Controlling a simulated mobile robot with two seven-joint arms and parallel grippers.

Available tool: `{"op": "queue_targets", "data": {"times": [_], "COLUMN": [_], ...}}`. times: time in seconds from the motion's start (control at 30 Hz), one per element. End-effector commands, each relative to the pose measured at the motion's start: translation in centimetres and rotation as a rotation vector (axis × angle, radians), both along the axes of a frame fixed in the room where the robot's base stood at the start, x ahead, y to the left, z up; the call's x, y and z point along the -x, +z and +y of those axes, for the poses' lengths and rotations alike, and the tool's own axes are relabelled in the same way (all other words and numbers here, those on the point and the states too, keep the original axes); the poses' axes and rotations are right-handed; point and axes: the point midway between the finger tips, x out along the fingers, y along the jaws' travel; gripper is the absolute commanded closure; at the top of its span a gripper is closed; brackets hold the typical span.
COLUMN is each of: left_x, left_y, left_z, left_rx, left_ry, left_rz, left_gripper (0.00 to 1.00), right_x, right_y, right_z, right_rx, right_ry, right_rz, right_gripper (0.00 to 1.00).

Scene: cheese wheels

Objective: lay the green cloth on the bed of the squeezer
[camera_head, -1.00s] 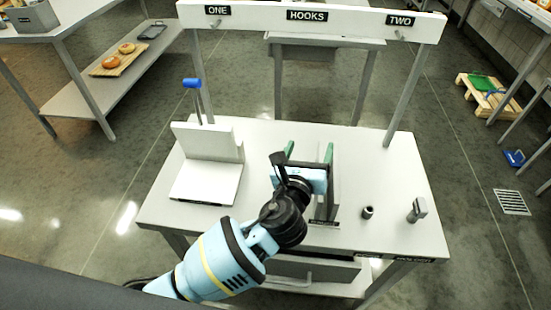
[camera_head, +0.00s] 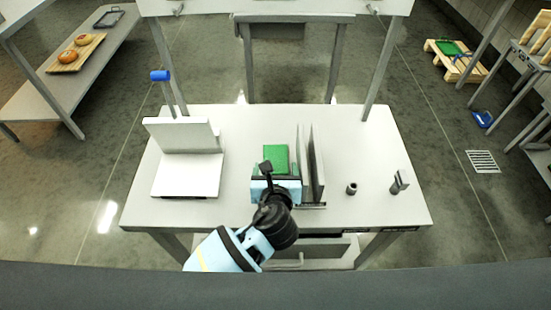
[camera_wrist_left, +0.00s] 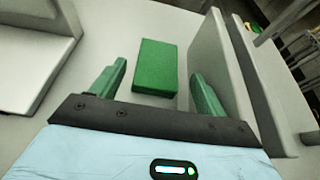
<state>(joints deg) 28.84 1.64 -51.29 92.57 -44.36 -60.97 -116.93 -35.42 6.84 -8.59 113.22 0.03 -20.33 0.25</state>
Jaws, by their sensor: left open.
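The green cloth (camera_head: 276,154) is a flat folded block lying on the white table, left of two upright grey plates. It also shows in the left wrist view (camera_wrist_left: 156,66), just beyond and between the fingertips. My left gripper (camera_head: 276,172) is open and empty on the near side of the cloth; in the left wrist view its green fingers (camera_wrist_left: 159,72) stand apart, one toward each side of the cloth. The squeezer appears to be the white unit at the left, with a flat bare bed (camera_head: 188,178), an upright plate and a blue-topped lever (camera_head: 160,76). My right gripper is not in view.
The upright grey plates (camera_head: 317,165) stand close to the right of my left gripper. A small dark cup (camera_head: 351,188) and a grey bracket (camera_head: 399,182) stand farther right on the table (camera_head: 370,140). The tabletop between squeezer and cloth is clear.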

Motion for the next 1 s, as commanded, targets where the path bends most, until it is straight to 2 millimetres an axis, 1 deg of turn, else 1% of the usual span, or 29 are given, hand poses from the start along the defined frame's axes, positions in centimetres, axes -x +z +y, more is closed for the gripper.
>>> {"op": "queue_targets", "data": {"times": [0.03,0.07,0.2,0.47,0.57,0.8,0.9,1.0], "left_x": [0.1,0.1,-1.0,-1.5,-2.5,-5.9,-6.6,-7.0], "left_y": [-1.2,-1.5,-1.6,-1.7,-2.2,-3.7,-4.0,-4.0], "left_z": [0.0,0.0,-0.1,0.0,0.0,0.0,-0.1,-0.1], "left_rx": [-0.001,-0.001,0.001,0.001,0.001,0.001,0.002,0.002], "left_ry": [0.000,-0.001,-0.001,-0.001,0.000,0.000,-0.001,-0.001], "left_rz": [0.006,0.005,-0.001,-0.003,-0.001,0.001,-0.001,-0.002], "left_gripper": [0.25,0.25,0.25,0.25,0.25,0.25,0.25,0.25], "right_x": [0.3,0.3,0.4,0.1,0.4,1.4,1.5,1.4], "right_y": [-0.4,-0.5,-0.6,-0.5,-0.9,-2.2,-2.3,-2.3], "right_z": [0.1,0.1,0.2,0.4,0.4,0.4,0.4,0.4], "right_rx": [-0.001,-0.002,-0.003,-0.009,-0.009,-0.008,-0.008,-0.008], "right_ry": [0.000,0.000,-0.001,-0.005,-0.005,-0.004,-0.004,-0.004], "right_rz": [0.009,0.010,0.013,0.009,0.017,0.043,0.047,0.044], "right_gripper": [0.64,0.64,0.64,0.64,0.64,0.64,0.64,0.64]}}
